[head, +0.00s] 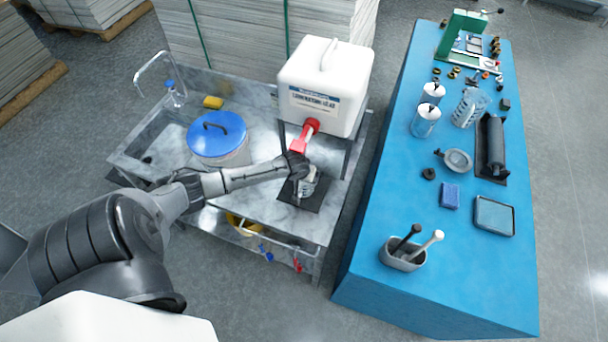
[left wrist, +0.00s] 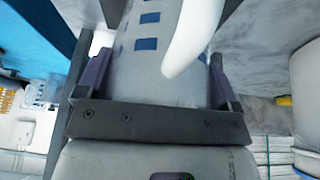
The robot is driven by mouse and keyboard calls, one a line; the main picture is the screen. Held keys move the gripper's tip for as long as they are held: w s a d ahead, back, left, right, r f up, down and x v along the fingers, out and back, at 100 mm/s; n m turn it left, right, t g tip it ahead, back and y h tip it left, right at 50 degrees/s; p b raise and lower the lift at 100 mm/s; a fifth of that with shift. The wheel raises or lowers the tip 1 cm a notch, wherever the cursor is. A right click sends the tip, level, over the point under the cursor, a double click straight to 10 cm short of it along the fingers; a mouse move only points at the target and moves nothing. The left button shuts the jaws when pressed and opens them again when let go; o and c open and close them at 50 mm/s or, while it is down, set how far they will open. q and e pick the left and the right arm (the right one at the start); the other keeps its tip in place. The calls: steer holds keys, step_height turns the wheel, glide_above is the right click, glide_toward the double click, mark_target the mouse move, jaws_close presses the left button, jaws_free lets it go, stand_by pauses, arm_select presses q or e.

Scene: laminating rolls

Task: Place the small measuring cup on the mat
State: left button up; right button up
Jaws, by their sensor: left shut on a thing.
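The small measuring cup (head: 308,184) is pale with graduation marks and is partly hidden by my left gripper (head: 299,172) in the head view. In the left wrist view the cup (left wrist: 150,58) fills the space between the fingers, showing blue marks and a white curved handle (left wrist: 190,40). My left gripper is shut on it. A dark mat (head: 287,201) lies on the grey bench below the cup, under the red tap. I cannot tell whether the cup touches the mat. My right gripper is out of view.
The red tap (head: 304,136) of the white canister (head: 325,85) is close above the gripper. A blue-lidded bucket (head: 217,133) stands left on the bench. The blue table (head: 420,200) at right carries a larger measuring jug (head: 469,107), cans and a roller.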

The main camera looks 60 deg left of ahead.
arm_select(q)
steer(key=shift+w, duration=0.1)
steer(key=o, duration=0.8)
steer(key=s+d+r+m+h, duration=0.1)
steer(key=s+d+r+m, duration=0.15)
steer(key=s+d, duration=1.1)
steer(key=s+d+r+m, duration=0.2)
steer(key=d+r, duration=0.1)
steer(key=d, duration=0.2)
steer(key=s+d+r+m+h, duration=0.1)
steer(key=s+d+r+m, duration=0.2)
steer(key=d, duration=0.2)
steer(key=s+d+r+m+b, duration=0.1)
steer(key=s+d+r+m, duration=0.1)
steer(key=d, duration=0.3)
steer(key=shift+s+d+r+m+h, duration=0.1)
steer(key=shift+s+r+m+h, duration=0.25)
steer(key=shift+s+r, duration=0.3)
